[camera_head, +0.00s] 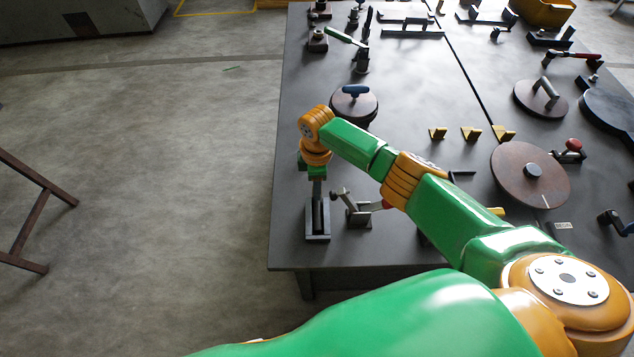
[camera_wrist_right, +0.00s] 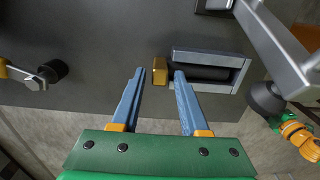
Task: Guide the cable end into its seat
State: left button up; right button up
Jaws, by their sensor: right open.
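My right gripper (camera_head: 317,190) points down over the near left part of the dark table, at a grey block (camera_head: 318,222). In the right wrist view my right gripper (camera_wrist_right: 158,72) is open, with its two blue fingers spread. A small brass-yellow block (camera_wrist_right: 160,70) lies between the fingertips, apart from the left one and close to the right one; I cannot tell whether it touches. It sits at the end of a grey bracket (camera_wrist_right: 212,56) with a black bar inside. I cannot tell for certain which part is the cable end or its seat. My left gripper is not in view.
A clamp with a red grip (camera_head: 358,212) stands right of the gripper. A round reel with a blue handle (camera_head: 354,103) is behind it, and a large brown disc (camera_head: 530,175) lies to the right. Yellow angle pieces (camera_head: 471,133) stand mid-table. The table's left edge is close.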

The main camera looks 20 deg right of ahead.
jog(key=shift+r, duration=0.1)
jog(key=shift+r+p, duration=0.75)
jog(key=shift+p, duration=0.15)
jog(key=shift+r, duration=0.1)
jog(key=shift+r, duration=0.25)
jog(key=shift+r, duration=0.55)
jog(key=o, duration=0.6)
jog(key=shift+c, duration=0.2)
jog(key=o, duration=0.3)
